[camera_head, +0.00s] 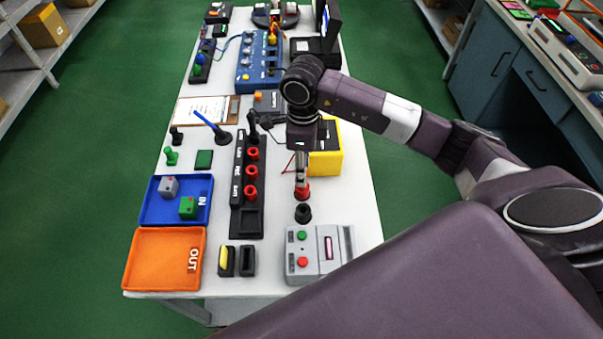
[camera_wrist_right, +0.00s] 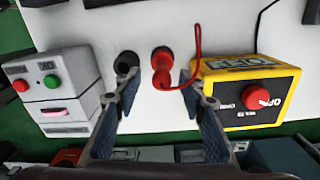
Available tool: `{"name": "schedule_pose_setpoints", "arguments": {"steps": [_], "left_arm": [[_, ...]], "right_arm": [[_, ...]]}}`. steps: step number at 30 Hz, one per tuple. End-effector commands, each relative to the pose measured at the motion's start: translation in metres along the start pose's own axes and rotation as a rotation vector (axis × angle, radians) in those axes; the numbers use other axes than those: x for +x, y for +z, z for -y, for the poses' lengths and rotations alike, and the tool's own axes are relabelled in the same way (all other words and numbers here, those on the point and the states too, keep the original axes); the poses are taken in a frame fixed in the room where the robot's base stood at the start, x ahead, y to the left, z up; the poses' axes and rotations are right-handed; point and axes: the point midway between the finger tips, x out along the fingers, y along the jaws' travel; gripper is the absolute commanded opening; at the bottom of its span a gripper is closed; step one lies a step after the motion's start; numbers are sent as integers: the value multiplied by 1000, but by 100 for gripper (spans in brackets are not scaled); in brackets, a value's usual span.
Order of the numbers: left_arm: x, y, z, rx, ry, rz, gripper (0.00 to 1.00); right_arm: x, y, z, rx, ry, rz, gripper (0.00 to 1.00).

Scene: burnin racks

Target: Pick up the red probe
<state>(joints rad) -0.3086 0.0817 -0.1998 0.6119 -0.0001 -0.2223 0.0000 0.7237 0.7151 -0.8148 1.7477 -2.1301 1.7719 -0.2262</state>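The red probe (camera_wrist_right: 161,66) stands on the white table in the right wrist view, with a red cord curling from it toward the yellow box (camera_wrist_right: 249,92). Its red lower part also shows in the head view (camera_head: 302,193), below my right gripper (camera_head: 301,180). In the wrist view my right gripper (camera_wrist_right: 156,84) is open, its two fingers apart with the probe ahead between their tips. I cannot tell whether they touch it. The gripper hides the probe's upper part in the head view. My left gripper is not in view.
A black round holder (camera_head: 303,214) stands close beside the probe. A grey box with red and green buttons (camera_head: 319,254) is at the front. A black rack with red sockets (camera_head: 247,190) stands left, beyond it a blue tray (camera_head: 153,210) and an orange tray (camera_head: 150,260).

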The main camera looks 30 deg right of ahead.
Motion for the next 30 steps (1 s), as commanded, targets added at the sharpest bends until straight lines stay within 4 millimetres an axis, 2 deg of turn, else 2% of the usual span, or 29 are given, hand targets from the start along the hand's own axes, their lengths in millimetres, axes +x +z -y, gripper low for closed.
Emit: {"name": "schedule_pose_setpoints", "arguments": {"steps": [1, 3, 7, 16, 26, 30], "left_arm": [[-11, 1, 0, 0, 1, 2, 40], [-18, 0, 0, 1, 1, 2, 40], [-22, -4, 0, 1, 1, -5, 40], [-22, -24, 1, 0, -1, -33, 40], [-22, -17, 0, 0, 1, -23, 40], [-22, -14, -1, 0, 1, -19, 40]], "right_arm": [[4, -1, -2, 1, 6, -4, 37], [14, -1, -1, 1, 6, -3, 37], [33, 0, 0, 1, 4, -2, 37], [41, 0, 1, 0, 0, 0, 37], [41, 0, 1, 0, 0, 0, 2], [41, 0, 1, 0, 0, 0, 0]]}}
